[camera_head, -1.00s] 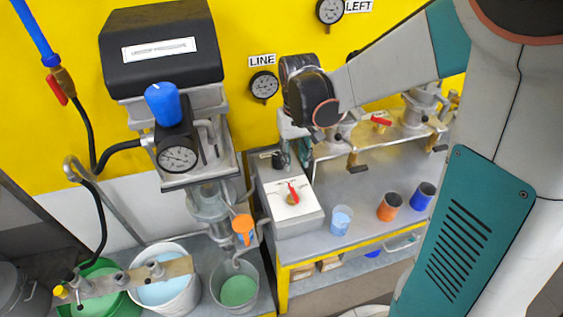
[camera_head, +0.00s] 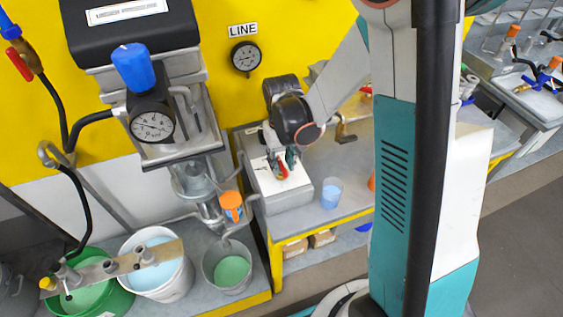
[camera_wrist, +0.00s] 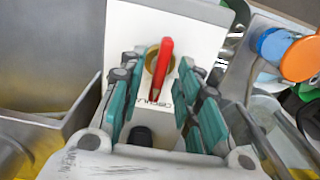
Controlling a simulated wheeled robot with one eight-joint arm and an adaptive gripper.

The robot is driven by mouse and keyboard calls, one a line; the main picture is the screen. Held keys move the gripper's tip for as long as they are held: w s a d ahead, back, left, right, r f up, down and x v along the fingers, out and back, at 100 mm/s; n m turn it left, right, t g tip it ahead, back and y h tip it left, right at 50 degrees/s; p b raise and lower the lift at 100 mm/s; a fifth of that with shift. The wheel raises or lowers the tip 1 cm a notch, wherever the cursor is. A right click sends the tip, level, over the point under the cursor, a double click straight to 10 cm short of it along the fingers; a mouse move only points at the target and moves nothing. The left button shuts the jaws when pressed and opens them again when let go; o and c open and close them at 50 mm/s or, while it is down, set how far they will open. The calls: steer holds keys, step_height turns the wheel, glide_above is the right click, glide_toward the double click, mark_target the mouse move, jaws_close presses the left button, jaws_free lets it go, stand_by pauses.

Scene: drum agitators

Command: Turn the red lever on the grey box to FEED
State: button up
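The grey box (camera_head: 290,197) stands on the bench with a pale top plate. The red lever (camera_wrist: 161,70) sits on a brass-coloured hub in the middle of that plate; it also shows in the head view (camera_head: 283,170). My gripper (camera_wrist: 162,85) is over the box with its teal fingers spread on either side of the lever. Gaps show between the lever and both fingers, so it is open. Part of a printed label shows beside the lever's lower end in the wrist view. The FEED marking cannot be read, and the gripper hides part of the plate.
A clear cup of blue liquid (camera_head: 331,193) stands close right of the box. An orange-capped fitting (camera_head: 231,206) and a grey bucket (camera_head: 228,266) are to its left. The LINE gauge (camera_head: 246,57) is on the yellow wall behind. My arm covers the bench's right part.

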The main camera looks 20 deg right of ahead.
jaws_close()
steer(key=shift+m, duration=0.3)
steer(key=m+b, duration=0.1)
steer(key=m, duration=0.3)
steer(key=shift+m+b, duration=0.55)
steer(key=shift+m, duration=1.55)
jaws_free()
